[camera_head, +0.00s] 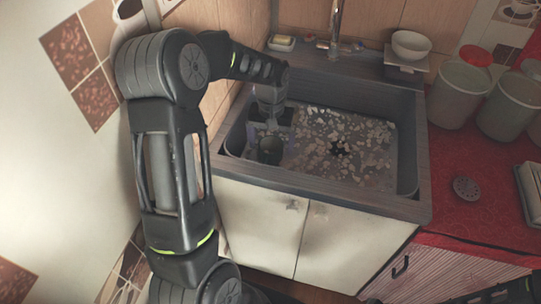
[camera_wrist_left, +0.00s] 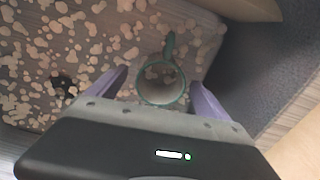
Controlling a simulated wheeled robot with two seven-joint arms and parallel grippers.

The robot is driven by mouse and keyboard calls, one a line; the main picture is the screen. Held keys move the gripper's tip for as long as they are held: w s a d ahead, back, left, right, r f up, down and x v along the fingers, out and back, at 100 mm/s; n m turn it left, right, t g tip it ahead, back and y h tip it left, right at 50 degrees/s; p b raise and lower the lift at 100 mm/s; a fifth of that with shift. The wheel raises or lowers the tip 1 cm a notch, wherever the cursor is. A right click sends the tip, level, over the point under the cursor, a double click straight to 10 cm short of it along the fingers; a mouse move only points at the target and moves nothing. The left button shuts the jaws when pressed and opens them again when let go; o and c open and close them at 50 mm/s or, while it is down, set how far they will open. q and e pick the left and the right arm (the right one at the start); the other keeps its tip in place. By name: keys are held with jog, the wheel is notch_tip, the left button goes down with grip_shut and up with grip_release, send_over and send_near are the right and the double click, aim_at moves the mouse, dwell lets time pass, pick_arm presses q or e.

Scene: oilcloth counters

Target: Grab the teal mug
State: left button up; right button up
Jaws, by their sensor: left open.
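The teal mug (camera_wrist_left: 162,92) stands in the sink, seen from above in the left wrist view with its teal rim and its handle toward the top of the picture. In the head view the mug (camera_head: 270,151) looks dark, in the sink's left part. My left gripper (camera_head: 268,138) reaches down into the sink at the mug. In the left wrist view the purple fingers of the gripper (camera_wrist_left: 157,92) are open, one on each side of the mug, with small gaps showing.
A faucet (camera_head: 335,30), soap dish (camera_head: 282,43) and white bowls (camera_head: 411,45) are at the back. Canisters (camera_head: 458,92) stand on the red counter at right. The sink's right part is clear.

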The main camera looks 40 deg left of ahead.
pick_arm(q)
jog(key=shift+f+p, duration=0.3)
jog(key=shift+f, duration=2.35)
jog(key=shift+s, duration=0.1)
jog(key=c, duration=1.9)
jog(key=shift+o, duration=0.2)
jog(key=shift+r, duration=0.15)
notch_tip(320, 180, up, 10)
